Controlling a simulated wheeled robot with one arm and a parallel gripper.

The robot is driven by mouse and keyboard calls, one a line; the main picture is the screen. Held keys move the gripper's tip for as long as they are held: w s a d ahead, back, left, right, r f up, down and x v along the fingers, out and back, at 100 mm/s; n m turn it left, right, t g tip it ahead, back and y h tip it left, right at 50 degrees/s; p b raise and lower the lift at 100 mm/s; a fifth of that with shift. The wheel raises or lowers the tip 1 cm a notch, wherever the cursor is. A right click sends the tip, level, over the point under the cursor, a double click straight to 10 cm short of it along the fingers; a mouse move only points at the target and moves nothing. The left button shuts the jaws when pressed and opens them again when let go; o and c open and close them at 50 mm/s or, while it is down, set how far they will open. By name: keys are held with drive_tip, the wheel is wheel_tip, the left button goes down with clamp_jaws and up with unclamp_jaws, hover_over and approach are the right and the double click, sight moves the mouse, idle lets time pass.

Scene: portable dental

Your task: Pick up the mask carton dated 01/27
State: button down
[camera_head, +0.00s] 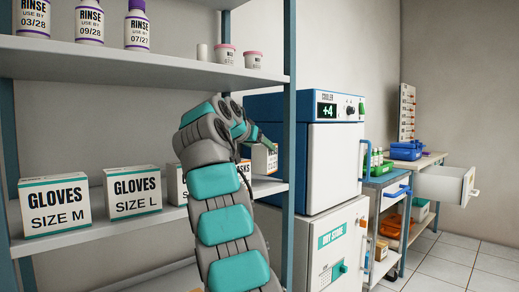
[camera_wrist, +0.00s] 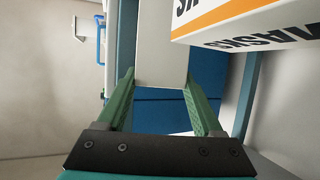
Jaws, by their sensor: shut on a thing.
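My gripper (camera_head: 259,141) reaches over the middle shelf and is shut on a white mask carton (camera_head: 264,160) near the shelf's right end. In the wrist view my gripper's green fingers (camera_wrist: 160,86) are on either side of this carton's pale face (camera_wrist: 162,42). Its date cannot be read in either view. A second mask carton with an orange stripe (camera_wrist: 255,22) is close beside it in the wrist view.
Glove cartons, size M (camera_head: 54,206) and size L (camera_head: 132,192), stand left on the middle shelf (camera_head: 100,230). Rinse bottles (camera_head: 89,22) and pink-lidded tubs (camera_head: 226,57) stand on the shelf above. A blue shelf post (camera_head: 289,120) and the cooler (camera_head: 335,155) are close on the right.

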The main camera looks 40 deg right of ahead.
drive_tip(key=shift+s+f+b, duration=0.3)
drive_tip(key=shift+s+b, duration=0.3)
drive_tip(key=shift+s, duration=0.3)
drive_tip(key=s+b, duration=0.3)
drive_tip(key=s, duration=1.2)
drive_tip(key=shift+s+a+r, duration=0.15)
drive_tip(key=shift+s+a, duration=0.2)
drive_tip(key=shift+s, duration=0.05)
